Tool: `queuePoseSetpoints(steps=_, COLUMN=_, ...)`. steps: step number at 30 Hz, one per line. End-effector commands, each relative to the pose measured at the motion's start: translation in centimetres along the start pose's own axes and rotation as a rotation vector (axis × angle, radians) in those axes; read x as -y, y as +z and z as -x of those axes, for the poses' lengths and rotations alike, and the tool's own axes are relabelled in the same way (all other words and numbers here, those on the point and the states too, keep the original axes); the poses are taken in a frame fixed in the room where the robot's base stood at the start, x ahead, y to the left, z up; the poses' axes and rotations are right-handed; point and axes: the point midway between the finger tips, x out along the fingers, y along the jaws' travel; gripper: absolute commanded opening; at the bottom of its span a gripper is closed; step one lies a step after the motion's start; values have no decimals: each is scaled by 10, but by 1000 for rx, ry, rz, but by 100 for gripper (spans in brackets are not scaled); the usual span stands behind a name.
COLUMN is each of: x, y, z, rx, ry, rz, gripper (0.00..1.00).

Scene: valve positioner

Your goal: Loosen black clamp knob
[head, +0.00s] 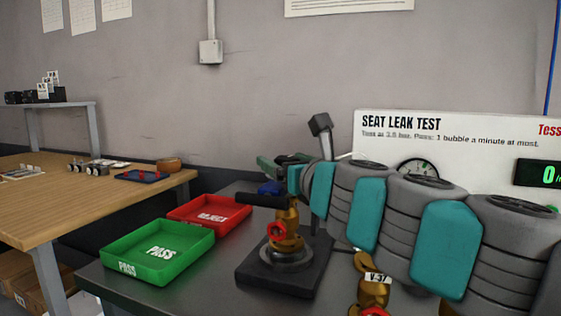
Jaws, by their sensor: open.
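A clamp fixture on a black base (280,275) holds an upright brass valve (287,218) with a red round part (277,231). A black bar (262,200) lies across the valve's top; I cannot tell whether it is the clamp knob or a clamp arm. A blue part (270,187) shows just above it. My arm reaches in from the right, and my gripper (278,168) is open over the clamp's top, above the black bar. The wrist and fingers hide part of the clamp, and I cannot see anything between the fingers.
A green PASS tray (118,268) and a red REJECT tray (178,222) sit left of the fixture. A second brass valve, tagged V-37 (375,278), stands at front right. A gauge (418,170) and SEAT LEAK TEST board (455,128) are behind my arm. A wooden table (60,200) is at left.

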Motion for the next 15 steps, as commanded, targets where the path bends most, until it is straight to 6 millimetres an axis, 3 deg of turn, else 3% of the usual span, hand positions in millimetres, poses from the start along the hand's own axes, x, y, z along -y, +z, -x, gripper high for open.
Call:
queuePoseSetpoints(steps=6, x=0, y=0, z=-16, rx=-1, ry=-1, rz=0, gripper=83)
queuePoseSetpoints(steps=15, x=0, y=0, z=-18, rx=0, ry=1, rz=0, gripper=83)
